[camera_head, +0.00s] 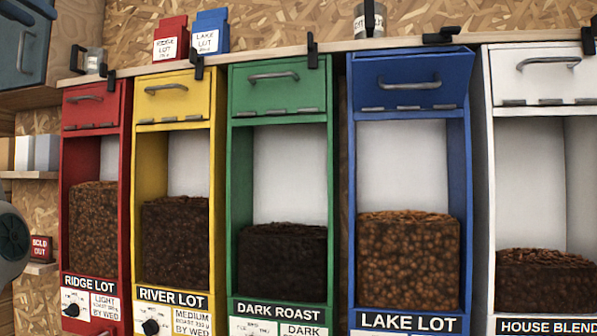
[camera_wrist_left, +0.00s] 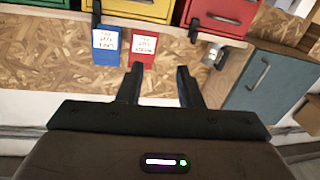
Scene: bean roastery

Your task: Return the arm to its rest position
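My left gripper (camera_wrist_left: 160,72) is open in the left wrist view. Its two dark fingers stand apart with nothing held between them. A red packet (camera_wrist_left: 143,48) and a blue packet (camera_wrist_left: 106,50) show beyond the fingertips, against the plywood. In the head view, only a grey rounded part at the left edge shows, probably my left arm; the fingers cannot be made out there. My right gripper is in neither view.
Several bean dispensers line the wall: red (camera_head: 97,102), yellow (camera_head: 173,97), green (camera_head: 278,90), blue (camera_head: 408,90) and white (camera_head: 540,75). The blue dispenser's lid tilts outward. A ledge (camera_head: 270,53) above them holds packets and jars. A blue-grey cabinet (camera_wrist_left: 268,88) stands beside.

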